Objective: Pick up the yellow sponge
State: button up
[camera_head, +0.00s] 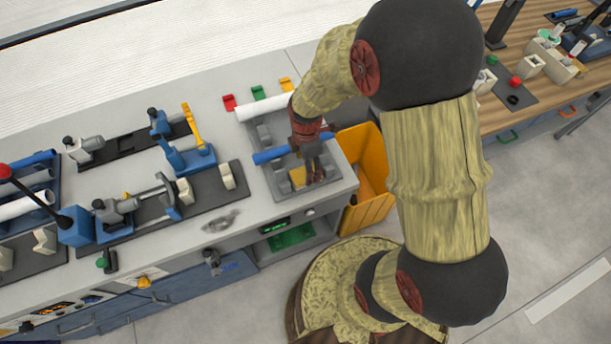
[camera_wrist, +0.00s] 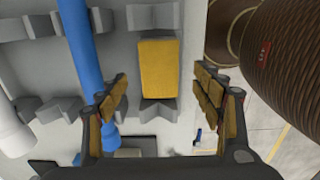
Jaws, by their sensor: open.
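The yellow sponge (camera_wrist: 159,69) lies in a grey holder in the wrist view, a little beyond my fingertips and between their lines. In the head view the sponge (camera_head: 298,176) shows as a small yellow patch beside my gripper, partly covered by it. My gripper (camera_wrist: 160,98) is open, its two padded fingers apart on the left and right of the wrist view, with nothing between them. In the head view my gripper (camera_head: 314,168) points down over the grey tray (camera_head: 277,186) at the right end of the bench.
A blue pipe (camera_wrist: 84,60) runs left of the sponge, close to the left finger. A white pipe (camera_head: 262,107) lies at the tray's back. A yellow-orange bin (camera_head: 368,175) stands right of the bench. Clamps and fixtures (camera_head: 125,205) fill the bench to the left.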

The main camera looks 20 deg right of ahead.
jog(key=shift+w+a+f+b, duration=0.1)
jog(key=shift+f+b, duration=0.7)
jog(key=shift+f, duration=2)
jog(key=c, duration=0.3)
jog(key=c, duration=0.7)
jog(key=shift+c, duration=0.8)
notch_tip(320, 180, up, 10)
jog(key=p, duration=0.2)
jog(key=shift+r+p, duration=0.1)
jog(key=shift+p, duration=0.2)
